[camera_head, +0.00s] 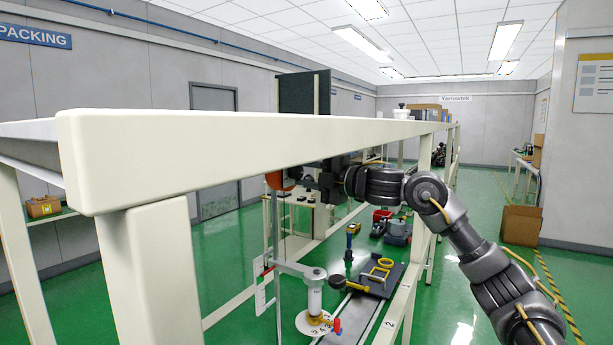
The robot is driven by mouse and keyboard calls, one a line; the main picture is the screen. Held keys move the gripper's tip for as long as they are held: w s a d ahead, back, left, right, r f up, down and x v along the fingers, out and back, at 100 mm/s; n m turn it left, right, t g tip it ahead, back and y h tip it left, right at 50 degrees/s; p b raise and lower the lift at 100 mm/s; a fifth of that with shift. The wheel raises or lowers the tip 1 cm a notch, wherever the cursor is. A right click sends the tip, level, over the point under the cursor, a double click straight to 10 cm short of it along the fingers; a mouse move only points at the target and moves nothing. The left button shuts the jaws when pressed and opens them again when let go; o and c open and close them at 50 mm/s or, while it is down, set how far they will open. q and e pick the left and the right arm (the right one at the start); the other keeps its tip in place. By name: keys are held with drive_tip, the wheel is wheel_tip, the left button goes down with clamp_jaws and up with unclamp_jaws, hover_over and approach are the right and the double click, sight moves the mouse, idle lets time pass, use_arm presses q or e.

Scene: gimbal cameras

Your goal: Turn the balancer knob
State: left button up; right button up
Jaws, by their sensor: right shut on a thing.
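The balancer (279,180) shows as a small orange rounded body under the white beam, left of my right gripper. My right gripper (310,182) is dark and reaches in from the right below the beam. It is shut at the right side of the balancer, on what appears to be its knob. The knob itself is hidden by the fingers and too small to make out. My left gripper is not in view.
A thick white beam (250,150) crosses close in front, above the gripper. Below are a white cylinder on a numbered disc (314,322), a yellow-handled fixture (380,270) and a hanging yellow-and-blue tool (352,232). Green floor (465,290) is open at right.

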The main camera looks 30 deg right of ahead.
drive_tip(key=shift+n, duration=0.8)
drive_tip(key=o, duration=1)
drive_tip(key=b+v, duration=0.4)
drive_tip(key=v, duration=0.7)
drive_tip(key=shift+w+f, duration=0.1)
